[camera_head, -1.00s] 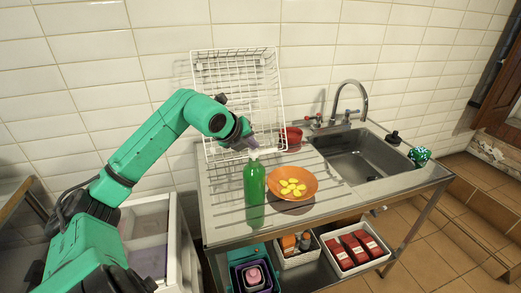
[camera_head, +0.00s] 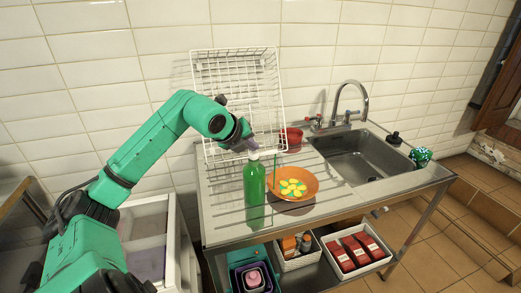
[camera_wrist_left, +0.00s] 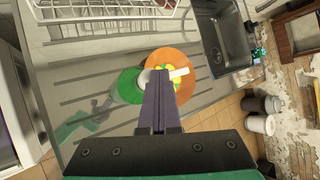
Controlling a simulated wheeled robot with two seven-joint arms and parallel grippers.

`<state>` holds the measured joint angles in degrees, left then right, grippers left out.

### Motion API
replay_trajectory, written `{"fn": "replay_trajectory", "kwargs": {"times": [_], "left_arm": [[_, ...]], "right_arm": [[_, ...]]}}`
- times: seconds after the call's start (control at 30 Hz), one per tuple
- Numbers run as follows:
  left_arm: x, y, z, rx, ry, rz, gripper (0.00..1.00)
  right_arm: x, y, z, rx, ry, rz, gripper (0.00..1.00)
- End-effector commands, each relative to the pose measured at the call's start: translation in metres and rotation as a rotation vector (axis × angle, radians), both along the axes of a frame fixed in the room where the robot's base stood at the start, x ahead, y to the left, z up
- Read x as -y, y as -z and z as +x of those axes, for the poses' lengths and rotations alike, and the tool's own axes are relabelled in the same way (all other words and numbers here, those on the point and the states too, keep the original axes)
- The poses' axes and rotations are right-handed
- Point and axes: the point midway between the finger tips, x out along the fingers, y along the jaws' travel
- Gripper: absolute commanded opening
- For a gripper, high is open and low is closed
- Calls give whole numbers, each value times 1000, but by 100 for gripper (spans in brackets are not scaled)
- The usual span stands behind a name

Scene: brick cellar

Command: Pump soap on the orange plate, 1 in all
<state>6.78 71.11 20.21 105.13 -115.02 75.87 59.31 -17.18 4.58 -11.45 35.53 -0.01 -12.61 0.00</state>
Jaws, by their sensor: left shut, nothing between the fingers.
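A green soap bottle (camera_head: 254,185) with a white pump top stands upright on the steel drainboard, just left of the orange plate (camera_head: 310,188). Several yellow pieces with green on them (camera_head: 291,188) lie on the plate. A thin green streak (camera_head: 275,171) runs down from the pump's spout to the plate. My left gripper (camera_head: 251,146) is shut and empty, its fingertips right on the pump top. My right gripper is not in view.
A white wire rack (camera_head: 238,75) stands behind the bottle. A red bowl (camera_head: 291,137) sits beyond the plate. The sink (camera_head: 362,158) with its tap lies to the right. Baskets with red packs (camera_head: 352,247) are on the shelf below.

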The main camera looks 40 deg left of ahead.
Motion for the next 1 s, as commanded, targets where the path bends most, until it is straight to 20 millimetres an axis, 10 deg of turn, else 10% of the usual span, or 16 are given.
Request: {"fn": "replay_trajectory", "kwargs": {"times": [0.47, 1.0], "left_arm": [[0, -12, 0, -1, 0, 0, 0], [0, -71, 0, -1, 0, 0, 0]], "right_arm": [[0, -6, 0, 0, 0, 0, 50], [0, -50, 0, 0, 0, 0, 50]]}}
